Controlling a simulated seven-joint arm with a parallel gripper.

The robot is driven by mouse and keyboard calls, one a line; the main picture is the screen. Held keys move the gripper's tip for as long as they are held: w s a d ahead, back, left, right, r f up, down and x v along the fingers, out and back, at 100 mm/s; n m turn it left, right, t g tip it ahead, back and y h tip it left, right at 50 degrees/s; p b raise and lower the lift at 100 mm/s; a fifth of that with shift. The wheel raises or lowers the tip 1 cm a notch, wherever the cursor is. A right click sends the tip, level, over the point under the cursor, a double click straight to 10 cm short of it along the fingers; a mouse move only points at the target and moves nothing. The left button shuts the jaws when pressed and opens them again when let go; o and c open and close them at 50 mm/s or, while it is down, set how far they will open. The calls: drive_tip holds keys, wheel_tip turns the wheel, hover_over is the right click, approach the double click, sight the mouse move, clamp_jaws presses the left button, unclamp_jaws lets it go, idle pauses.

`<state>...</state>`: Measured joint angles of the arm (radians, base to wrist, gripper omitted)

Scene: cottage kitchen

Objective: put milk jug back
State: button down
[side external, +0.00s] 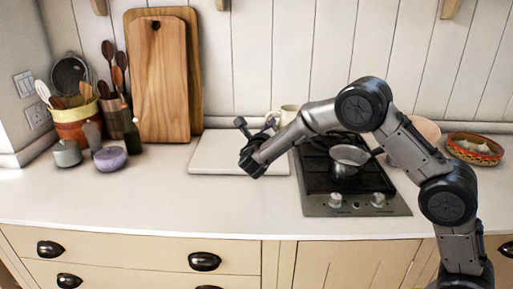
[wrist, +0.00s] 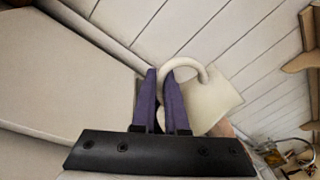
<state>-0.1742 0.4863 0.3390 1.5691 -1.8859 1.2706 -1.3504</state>
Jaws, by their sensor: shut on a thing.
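The cream milk jug (wrist: 212,103) shows in the wrist view with its curved handle between the purple fingers of my gripper (wrist: 165,75). My gripper is shut on that handle. In the side external view the jug (side external: 289,113) is at the back, behind my arm, near the right end of the white board (side external: 215,157). My arm partly hides it there. I cannot tell whether its base touches a surface.
A dark hob (side external: 322,183) with a saucepan (side external: 349,155) is right of the board. Two wooden boards (side external: 158,80) lean on the back wall. Utensil pots (side external: 77,121) and small lidded pots (side external: 110,158) stand left. A patterned bowl (side external: 474,148) sits right. The front counter is clear.

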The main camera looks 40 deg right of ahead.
drive_tip(key=w+f, duration=0.2)
drive_tip(key=w+d+f, duration=0.1)
drive_tip(key=w+f, duration=0.1)
drive_tip(key=w, duration=0.1)
drive_tip(key=w+f, duration=0.2)
drive_tip(key=shift+w+d+f, duration=0.1)
drive_tip(key=shift+w+d, duration=0.1)
drive_tip(key=shift+w, duration=0.2)
drive_tip(key=shift+w+d+f, duration=0.1)
drive_tip(key=shift+w+f, duration=0.55)
drive_tip(key=shift+f, duration=1.6)
drive_tip(key=shift+f, duration=0.1)
drive_tip(key=c, duration=0.9)
unclamp_jaws()
drive_tip(key=shift+f, duration=0.15)
drive_tip(key=shift+c, duration=0.2)
